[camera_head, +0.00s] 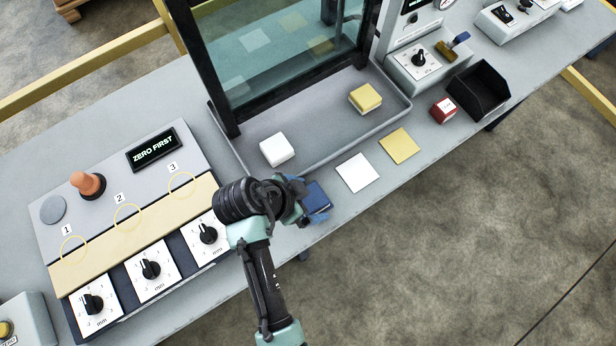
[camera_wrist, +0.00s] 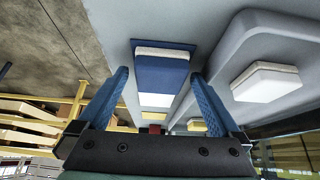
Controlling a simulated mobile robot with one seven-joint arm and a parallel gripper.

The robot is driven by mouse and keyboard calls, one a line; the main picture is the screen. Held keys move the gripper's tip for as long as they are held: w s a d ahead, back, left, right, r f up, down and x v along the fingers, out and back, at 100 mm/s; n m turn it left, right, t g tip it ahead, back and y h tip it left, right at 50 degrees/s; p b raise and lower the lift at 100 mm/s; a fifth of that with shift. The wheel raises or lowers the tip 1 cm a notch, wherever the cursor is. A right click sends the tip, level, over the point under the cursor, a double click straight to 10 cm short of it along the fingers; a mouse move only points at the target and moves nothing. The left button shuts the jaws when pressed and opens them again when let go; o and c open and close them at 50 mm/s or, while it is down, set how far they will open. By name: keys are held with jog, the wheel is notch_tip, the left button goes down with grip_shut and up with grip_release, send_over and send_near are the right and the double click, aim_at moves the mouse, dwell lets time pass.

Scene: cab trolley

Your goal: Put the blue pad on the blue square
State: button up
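The blue pad (camera_wrist: 161,74), with a pale band along one edge, lies on the blue square (camera_wrist: 135,43). A dark blue strip of the square shows beyond the pad in the wrist view. My gripper (camera_wrist: 160,88) is open, with one blue finger on each side of the pad and a visible gap to each. In the head view my gripper (camera_head: 306,200) is low over the table's front edge. It partly hides the blue patch (camera_head: 317,196) there, and I cannot separate pad from square in that view.
A white pad (camera_head: 277,149) and a yellow pad (camera_head: 365,97) sit in the grey tray (camera_head: 330,150) behind. White (camera_head: 357,172) and yellow (camera_head: 399,146) squares lie bare to the right. A red block (camera_head: 443,110) and black bin (camera_head: 481,90) stand farther right. A dial panel (camera_head: 150,268) is left.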

jog(key=shift+a+r, duration=0.1)
jog(key=shift+r, duration=0.25)
jog(key=v, duration=1.2)
jog(key=w+a+r+n+t+y, duration=0.25)
jog(key=w+r+t, duration=0.45)
jog(key=w+r, duration=0.7)
jog(key=w+d+r+n+t+y, duration=0.1)
jog(key=w+r+n+t, duration=0.15)
jog(key=r, duration=0.65)
jog(key=w+d+r+n+t+y, duration=0.1)
jog(key=w+r+t, duration=0.15)
jog(key=r, duration=0.55)
jog(key=s+d+r+n+t, duration=0.1)
jog(key=s+r+t, duration=0.3)
jog(key=r, duration=0.5)
jog(key=s+d+r+n+t, duration=0.2)
jog(key=s+d+r+t, duration=0.1)
jog(key=r, duration=0.6)
jog(key=s+d+r+n+t, duration=0.1)
jog(key=s+r+t, duration=0.3)
jog(key=r, duration=0.6)
jog(key=shift+s+d+n+t+p, duration=0.35)
jog(key=shift+d+n+t, duration=0.05)
jog(key=shift+d, duration=0.4)
jog(key=shift+r, duration=0.1)
